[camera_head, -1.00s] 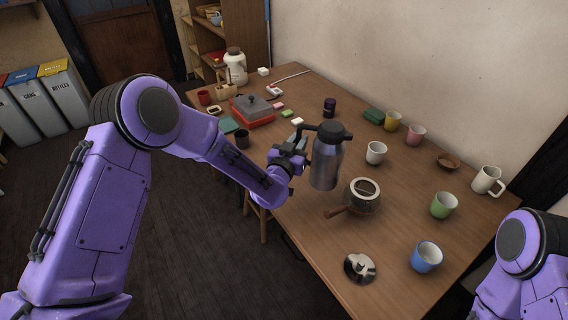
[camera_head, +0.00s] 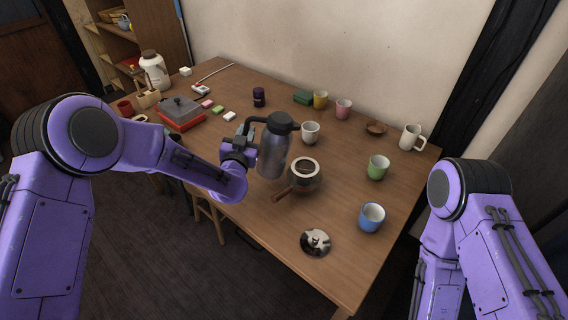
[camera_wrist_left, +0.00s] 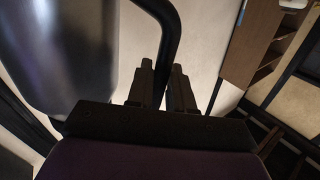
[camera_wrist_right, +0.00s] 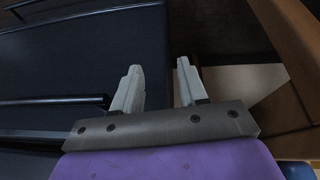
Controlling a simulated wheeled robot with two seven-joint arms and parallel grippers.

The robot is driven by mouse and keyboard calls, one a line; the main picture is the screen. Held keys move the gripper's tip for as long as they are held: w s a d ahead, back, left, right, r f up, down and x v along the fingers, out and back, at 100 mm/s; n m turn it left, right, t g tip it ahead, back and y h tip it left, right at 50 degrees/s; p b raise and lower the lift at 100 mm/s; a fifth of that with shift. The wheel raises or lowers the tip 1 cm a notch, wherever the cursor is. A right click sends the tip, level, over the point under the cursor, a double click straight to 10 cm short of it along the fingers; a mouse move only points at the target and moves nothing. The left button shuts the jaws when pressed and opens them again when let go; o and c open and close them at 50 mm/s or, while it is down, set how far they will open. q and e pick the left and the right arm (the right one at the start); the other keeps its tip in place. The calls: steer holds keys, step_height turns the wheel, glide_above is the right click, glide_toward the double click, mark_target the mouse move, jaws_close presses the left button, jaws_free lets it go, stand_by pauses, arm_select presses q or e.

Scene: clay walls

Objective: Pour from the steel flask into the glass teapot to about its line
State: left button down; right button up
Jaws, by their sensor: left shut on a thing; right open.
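The steel flask (camera_head: 272,152) has a dark lid and handle and stands upright in the head view. My left gripper (camera_head: 240,147) is shut on the flask's handle; in the left wrist view the handle (camera_wrist_left: 172,50) runs between the fingers beside the steel body (camera_wrist_left: 75,55). The glass teapot (camera_head: 303,176), with a pale rim, dark inside and a wooden side handle, sits on the table just right of the flask, lidless. Its line and fill level are too small to tell. My right gripper (camera_wrist_right: 157,90) is open and empty in its wrist view, away from the teapot.
A shiny round lid (camera_head: 317,242) lies near the table's front edge. A blue cup (camera_head: 371,217), green cup (camera_head: 377,167) and white cup (camera_head: 310,132) stand around the teapot. A red and grey box-like appliance (camera_head: 181,113) is farther left. Bare wood lies right of the teapot.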

arm_select(q)
steer(key=shift+r, duration=0.1)
stand_by(0.3)
steer(key=shift+s+f+m+b, duration=0.3)
steer(key=shift+f+b, duration=0.15)
steer(key=shift+f, duration=0.2)
steer(key=shift+r, duration=0.1)
